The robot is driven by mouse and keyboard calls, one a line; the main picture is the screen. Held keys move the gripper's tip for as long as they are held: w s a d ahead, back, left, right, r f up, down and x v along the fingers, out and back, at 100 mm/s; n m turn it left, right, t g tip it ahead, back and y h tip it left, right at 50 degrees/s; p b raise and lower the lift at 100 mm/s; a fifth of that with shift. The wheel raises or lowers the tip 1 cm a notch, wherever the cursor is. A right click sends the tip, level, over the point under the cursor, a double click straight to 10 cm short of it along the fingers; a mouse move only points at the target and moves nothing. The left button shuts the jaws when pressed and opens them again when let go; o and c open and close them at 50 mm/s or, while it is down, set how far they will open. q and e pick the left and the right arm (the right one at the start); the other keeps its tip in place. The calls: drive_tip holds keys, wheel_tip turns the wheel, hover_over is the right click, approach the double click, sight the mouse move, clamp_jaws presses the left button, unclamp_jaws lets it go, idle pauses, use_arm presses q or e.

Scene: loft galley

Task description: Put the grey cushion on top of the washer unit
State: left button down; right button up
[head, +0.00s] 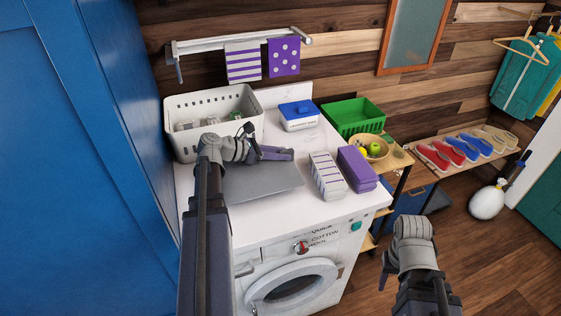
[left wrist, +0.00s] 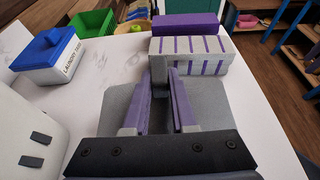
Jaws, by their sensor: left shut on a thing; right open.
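The grey cushion (head: 262,186) is a flat grey slab over the white top of the washer unit (head: 345,212). My left gripper (head: 290,154) is at its far side, shut on it. In the left wrist view the cushion (left wrist: 213,103) spreads out under and beside the purple fingers (left wrist: 160,90), with a grey piece between their tips. The cushion lies low over the top; whether it rests fully there I cannot tell. My right gripper (head: 385,272) is in front of the washer's right side, mostly hidden by its wrist, open and apart from everything.
A striped bundle (head: 327,176) and a purple bundle (head: 357,169) stand right of the cushion. A green crate (head: 353,117) is beyond. A blue door (head: 80,160) bounds the left.

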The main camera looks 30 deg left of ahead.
sight(263, 161)
use_arm(q)
drive_tip(key=shift+f, duration=0.2)
use_arm(e)
drive_tip(key=shift+f, duration=0.3)
use_arm(q)
drive_tip(key=shift+f, duration=0.25)
drive_tip(key=c, duration=0.7)
unclamp_jaws()
drive_tip(key=shift+r, duration=0.1)
drive_tip(key=shift+r, duration=0.25)
drive_tip(key=p+v, duration=0.2)
drive_tip(key=v, duration=0.4)
drive_tip(key=shift+p, duration=0.4)
drive_tip(key=shift+s+a+r, duration=0.2)
drive_tip(key=shift+s+a, duration=0.25)
drive_tip(key=shift+s, duration=0.1)
use_arm(e)
drive_tip(key=shift+r, duration=1.5)
